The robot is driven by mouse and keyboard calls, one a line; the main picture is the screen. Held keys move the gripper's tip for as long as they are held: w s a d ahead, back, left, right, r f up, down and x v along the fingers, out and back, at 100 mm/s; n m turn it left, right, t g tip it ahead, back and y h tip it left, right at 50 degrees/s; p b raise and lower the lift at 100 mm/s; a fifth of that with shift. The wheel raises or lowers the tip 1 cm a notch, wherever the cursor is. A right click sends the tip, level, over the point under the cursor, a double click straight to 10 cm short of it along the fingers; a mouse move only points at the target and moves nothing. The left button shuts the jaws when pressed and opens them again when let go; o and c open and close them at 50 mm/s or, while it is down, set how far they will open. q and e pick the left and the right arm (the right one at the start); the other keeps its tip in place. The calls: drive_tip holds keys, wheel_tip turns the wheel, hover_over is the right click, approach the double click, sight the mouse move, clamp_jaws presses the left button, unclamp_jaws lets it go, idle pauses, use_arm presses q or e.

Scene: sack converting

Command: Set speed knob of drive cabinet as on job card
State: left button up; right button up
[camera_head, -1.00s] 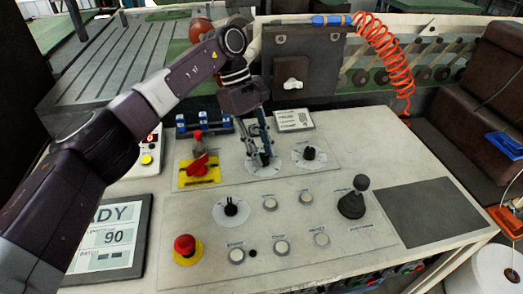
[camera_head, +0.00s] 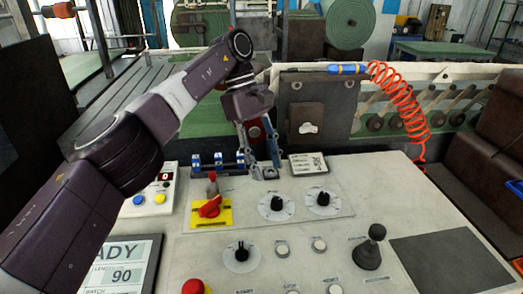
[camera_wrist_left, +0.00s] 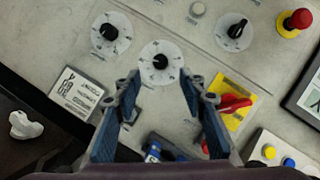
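The drive cabinet's panel (camera_head: 300,225) carries several black knobs on white dials. The middle upper knob (camera_head: 276,204) stands beside the right upper knob (camera_head: 323,199); a third knob (camera_head: 240,254) sits lower left. In the left wrist view the middle upper knob (camera_wrist_left: 160,62) lies just beyond the fingertips, clear of them. The labels are too small to read. My left gripper (camera_head: 262,176) is open and empty, above and behind the middle upper knob. A small printed card (camera_head: 308,163), possibly the job card, lies behind the knobs; its text is unreadable. My right gripper is not in view.
A red rotary switch on a yellow plate (camera_head: 210,213) and blue-and-white parts (camera_head: 218,162) lie left of the knobs. A black lever (camera_head: 369,248) stands at right. A display (camera_head: 120,270) reads 90. A coiled orange hose (camera_head: 400,95) hangs behind.

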use_arm(q)
drive_tip(key=shift+v, duration=1.6)
drive_tip(key=shift+s, duration=0.1)
